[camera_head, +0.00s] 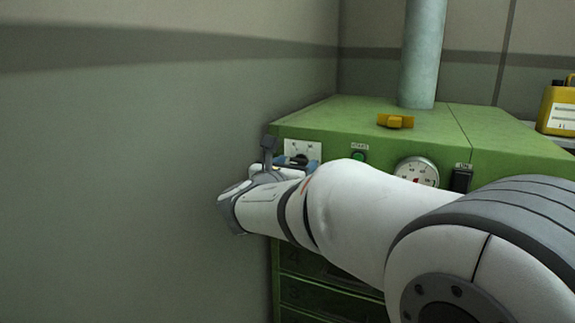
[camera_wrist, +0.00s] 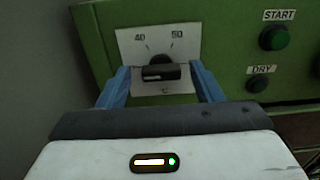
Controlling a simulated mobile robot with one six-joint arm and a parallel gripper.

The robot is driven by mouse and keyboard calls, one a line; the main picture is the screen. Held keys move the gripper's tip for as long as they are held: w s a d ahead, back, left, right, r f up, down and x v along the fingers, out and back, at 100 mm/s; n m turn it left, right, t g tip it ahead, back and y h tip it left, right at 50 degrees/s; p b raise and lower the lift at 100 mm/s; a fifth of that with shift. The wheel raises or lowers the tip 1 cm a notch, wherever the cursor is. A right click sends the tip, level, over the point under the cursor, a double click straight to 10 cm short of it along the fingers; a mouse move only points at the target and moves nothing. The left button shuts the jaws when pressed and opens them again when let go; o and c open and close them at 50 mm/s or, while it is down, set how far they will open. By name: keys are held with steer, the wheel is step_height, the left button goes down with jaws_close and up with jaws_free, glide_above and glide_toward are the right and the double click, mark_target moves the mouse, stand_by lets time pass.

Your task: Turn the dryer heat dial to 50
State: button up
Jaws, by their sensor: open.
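The heat dial is a black knob (camera_wrist: 161,72) on a white scale plate (camera_wrist: 125,42) on the green dryer's front. The plate reads 40 at upper left and what looks like 50 at upper right, with °C below. The knob's bar looks roughly level in the wrist view; I cannot tell which mark it points to. My gripper (camera_wrist: 161,75) is open, its blue fingers on the left and right of the knob with a gap on each side. In the head view, the plate (camera_head: 310,146) shows behind my gripper (camera_head: 296,162), and my arm hides part of the panel.
Right of the dial are a green START button (camera_wrist: 274,37) and a DRY button (camera_wrist: 257,85). A round gauge (camera_head: 417,170) and a black switch (camera_head: 461,180) sit further right. A yellow piece (camera_head: 395,121) lies on the dryer top (camera_head: 350,112). A wall (camera_head: 130,170) stands close on the left.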

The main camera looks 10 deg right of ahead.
steer(key=c, duration=0.9)
steer(key=shift+a, duration=0.4)
steer(key=shift+c, duration=0.3)
steer(key=shift+s+d, duration=0.1)
steer(key=shift+d, duration=0.25)
steer(key=shift+c, duration=0.2)
steer(key=shift+b, duration=0.4)
